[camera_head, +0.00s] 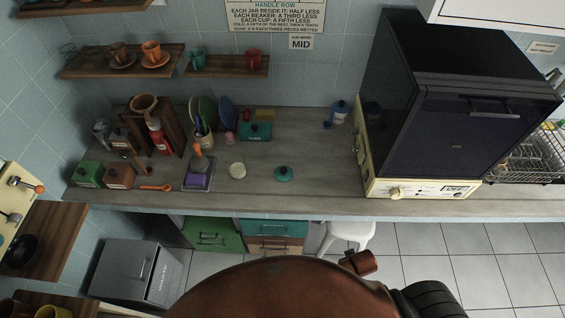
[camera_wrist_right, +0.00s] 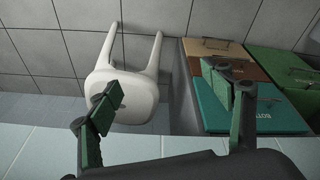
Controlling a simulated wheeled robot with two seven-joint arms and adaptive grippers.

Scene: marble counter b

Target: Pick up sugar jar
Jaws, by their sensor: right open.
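No label reading sugar can be made out, so I cannot tell which container is the sugar jar. A blue and white jar (camera_head: 340,112) stands at the back of the counter, left of the dark machine. A green tin (camera_head: 90,174) and a brown tin (camera_head: 120,176) stand at the counter's left end. A teal tin (camera_head: 257,131) is near the back wall. My right gripper (camera_wrist_right: 172,98) is open and empty in the right wrist view, with a white stool (camera_wrist_right: 130,85) beyond its fingers. My left gripper is not in view.
The dark machine (camera_head: 455,140) fills the counter's right part, with a dish rack (camera_head: 530,155) beyond it. A teal lid (camera_head: 284,173) and a pale round thing (camera_head: 238,170) lie mid-counter. The counter between lid and machine is clear.

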